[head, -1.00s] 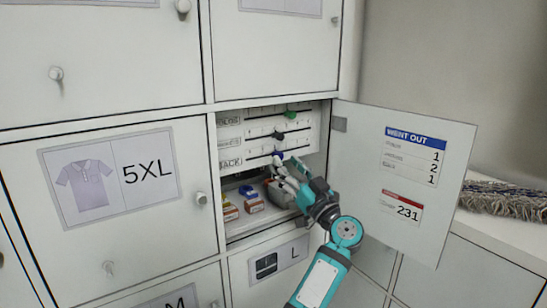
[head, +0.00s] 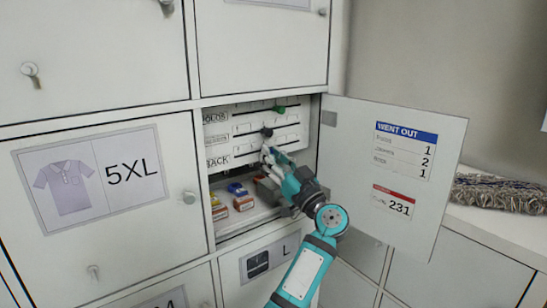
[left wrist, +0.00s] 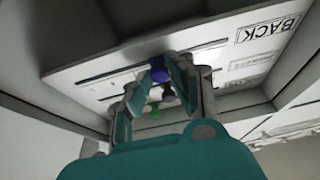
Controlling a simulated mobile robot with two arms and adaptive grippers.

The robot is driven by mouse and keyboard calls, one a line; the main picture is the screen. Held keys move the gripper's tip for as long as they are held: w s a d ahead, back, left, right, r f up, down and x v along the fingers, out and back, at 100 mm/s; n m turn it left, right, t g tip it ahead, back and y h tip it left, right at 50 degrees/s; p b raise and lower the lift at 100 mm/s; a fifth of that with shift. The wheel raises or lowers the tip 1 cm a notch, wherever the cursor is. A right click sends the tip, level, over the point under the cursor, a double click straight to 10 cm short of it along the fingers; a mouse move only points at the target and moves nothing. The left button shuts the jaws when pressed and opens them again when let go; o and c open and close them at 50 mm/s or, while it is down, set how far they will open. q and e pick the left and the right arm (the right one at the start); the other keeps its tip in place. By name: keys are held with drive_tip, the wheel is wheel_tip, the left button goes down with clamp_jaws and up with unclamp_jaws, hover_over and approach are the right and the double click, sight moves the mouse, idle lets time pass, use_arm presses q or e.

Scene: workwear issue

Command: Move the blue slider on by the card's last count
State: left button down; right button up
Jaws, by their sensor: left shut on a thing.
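My left gripper (head: 268,153) reaches into an open locker and is shut on the blue slider (left wrist: 158,70) on the lowest track. In the head view the gripper's fingers hide the blue slider. A black slider (head: 267,131) sits on the middle track and a green slider (head: 278,109) on the top track, on a white panel (head: 222,128). The lowest track is labelled BACK. The card (head: 404,150) on the open door is headed WENT OUT and shows 1, 2, 1 from top to bottom. My right gripper is not in view.
The open locker door (head: 350,175) stands to the right of my arm. Below the panel, small boxes (head: 243,202) lie on the locker floor. A red-headed label (head: 394,200) on the door reads 231. A mop head (head: 500,193) lies on the right ledge.

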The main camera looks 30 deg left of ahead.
use_arm(q)
drive_tip(key=shift+w+d+p, duration=0.2)
drive_tip(key=shift+w+d, duration=0.1)
drive_tip(key=shift+w, duration=0.4)
drive_tip(key=shift+w+d+p, duration=0.15)
drive_tip(key=shift+w+d, duration=0.15)
drive_tip(key=shift+w, duration=0.4)
drive_tip(key=shift+w+d+f, duration=0.1)
drive_tip(key=shift+w, duration=0.25)
drive_tip(key=shift+s, duration=0.1)
drive_tip(key=c, duration=1.2)
unclamp_jaws()
drive_tip(key=v, duration=0.7)
drive_tip(key=shift+d, duration=0.2)
drive_tip(key=shift+s+f, duration=0.1)
